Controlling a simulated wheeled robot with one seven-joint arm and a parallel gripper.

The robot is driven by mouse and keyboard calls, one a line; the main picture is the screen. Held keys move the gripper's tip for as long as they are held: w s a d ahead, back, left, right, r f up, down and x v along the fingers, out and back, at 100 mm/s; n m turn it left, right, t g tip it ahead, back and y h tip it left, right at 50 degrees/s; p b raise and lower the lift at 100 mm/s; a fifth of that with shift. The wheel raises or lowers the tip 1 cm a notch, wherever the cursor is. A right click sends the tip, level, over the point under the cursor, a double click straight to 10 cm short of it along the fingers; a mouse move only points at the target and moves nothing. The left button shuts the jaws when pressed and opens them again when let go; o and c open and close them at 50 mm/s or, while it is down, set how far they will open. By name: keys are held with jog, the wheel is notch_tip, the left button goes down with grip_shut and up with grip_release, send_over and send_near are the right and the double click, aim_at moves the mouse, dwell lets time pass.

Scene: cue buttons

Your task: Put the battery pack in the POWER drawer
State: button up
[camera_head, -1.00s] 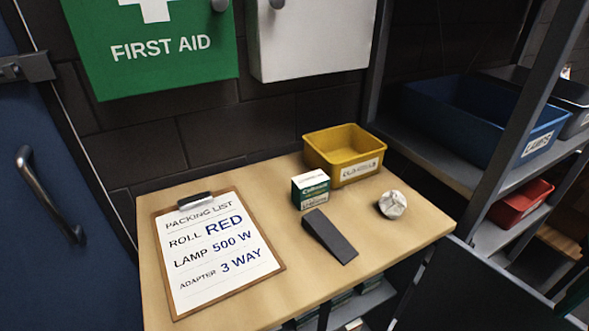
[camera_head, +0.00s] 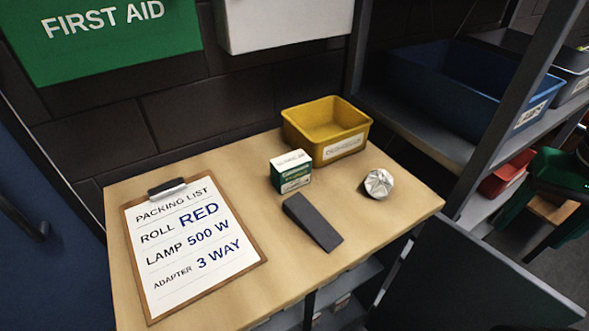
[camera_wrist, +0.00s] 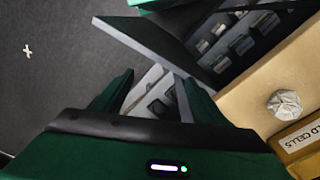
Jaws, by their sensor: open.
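I cannot make out a battery pack or a drawer marked POWER in either view. My gripper (camera_wrist: 155,92) is open in the wrist view, with its two green fingers apart. Beyond the fingers is a pale surface with dark shapes, too small to tell. Next to it a dark panel (camera_wrist: 150,40) stands open beside compartments (camera_wrist: 235,38) under the table. The panel also shows at the lower right of the head view (camera_head: 470,285). I see nothing held.
The wooden table (camera_head: 225,293) holds a packing-list clipboard (camera_head: 192,247), a yellow bin (camera_head: 343,149), a small green-white box (camera_head: 290,171), a dark wedge (camera_head: 313,222) and a crumpled pale ball (camera_head: 378,183). A shelf at right holds a blue bin (camera_head: 435,88) and a red bin (camera_head: 503,173).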

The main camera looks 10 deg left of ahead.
jog(key=w+a+r+n+t, duration=0.1)
jog(key=w+a+r+n, duration=0.15)
jog(key=w+a, duration=0.55)
jog(key=n+t+y, duration=0.2)
jog(key=n+y, duration=0.1)
jog(key=n, duration=0.6)
send_near(293, 161)
jog(key=f, duration=0.2)
jog(key=x, duration=1)
jog(key=shift+w+a, duration=0.25)
jog(key=shift+w, duration=0.1)
jog(key=shift+r, duration=0.1)
jog(key=c, duration=0.9)
jog(key=shift+c, duration=0.2)
